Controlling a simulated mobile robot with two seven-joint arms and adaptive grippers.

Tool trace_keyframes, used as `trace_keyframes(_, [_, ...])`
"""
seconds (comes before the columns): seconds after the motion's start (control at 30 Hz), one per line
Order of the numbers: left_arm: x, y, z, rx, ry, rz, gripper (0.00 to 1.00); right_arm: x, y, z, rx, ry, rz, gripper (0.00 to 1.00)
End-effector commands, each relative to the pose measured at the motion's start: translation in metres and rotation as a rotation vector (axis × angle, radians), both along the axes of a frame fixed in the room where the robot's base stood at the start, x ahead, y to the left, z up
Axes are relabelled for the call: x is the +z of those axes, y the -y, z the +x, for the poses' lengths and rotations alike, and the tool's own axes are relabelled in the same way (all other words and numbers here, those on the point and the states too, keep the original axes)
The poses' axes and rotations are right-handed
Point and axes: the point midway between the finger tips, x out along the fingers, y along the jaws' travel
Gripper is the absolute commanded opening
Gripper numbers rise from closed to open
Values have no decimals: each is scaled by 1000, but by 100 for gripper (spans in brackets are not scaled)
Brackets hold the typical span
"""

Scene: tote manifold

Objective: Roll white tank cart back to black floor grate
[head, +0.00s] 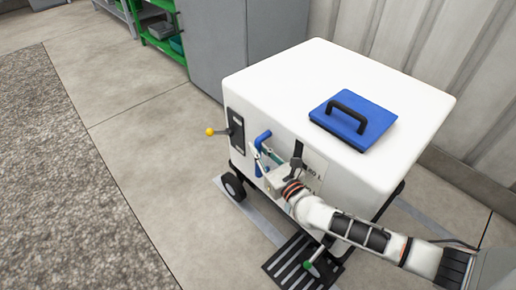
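The white tank cart (335,85) stands in the middle of the head view, with a blue lid (352,120) and black handle on top. A black wheel (233,187) shows at its lower left. A blue bar handle (262,138) is on its front face. My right gripper (272,160) is at the front face, at or just beside the blue handle; its own fingers and wrist partly hide the contact, so its grip is unclear. The black floor grate (288,262) lies at the cart's front lower edge, partly hidden by the cart and my arm. My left gripper is out of view.
A yellow-knobbed lever (211,132) sticks out from the cart's left front. A green-knobbed lever (309,266) shows above the grate. Grey cabinets (222,45) and a green shelf (158,40) stand behind. Bare concrete floor (145,140) lies to the left.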

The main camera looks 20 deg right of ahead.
Motion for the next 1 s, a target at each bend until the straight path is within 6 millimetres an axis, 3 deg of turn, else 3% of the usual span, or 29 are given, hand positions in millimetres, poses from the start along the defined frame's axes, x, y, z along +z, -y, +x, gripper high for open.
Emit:
trace_keyframes(0.23, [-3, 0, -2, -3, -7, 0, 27, -1, -1, 4, -1, 0, 0, 0])
trace_keyframes(0.43, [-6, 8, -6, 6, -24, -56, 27, 0, -9, 26, -1, 2, 1, 0])
trace_keyframes(0.67, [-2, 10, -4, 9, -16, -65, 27, 3, -10, 26, 1, 4, 1, 0])
trace_keyframes(0.7, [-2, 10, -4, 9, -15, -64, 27, 3, -10, 26, 1, 4, 1, 19])
trace_keyframes(0.73, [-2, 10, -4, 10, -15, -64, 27, 3, -10, 26, 1, 4, 0, 26])
trace_keyframes(1.0, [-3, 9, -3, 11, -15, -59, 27, 1, -9, 25, 1, 2, 0, 28])
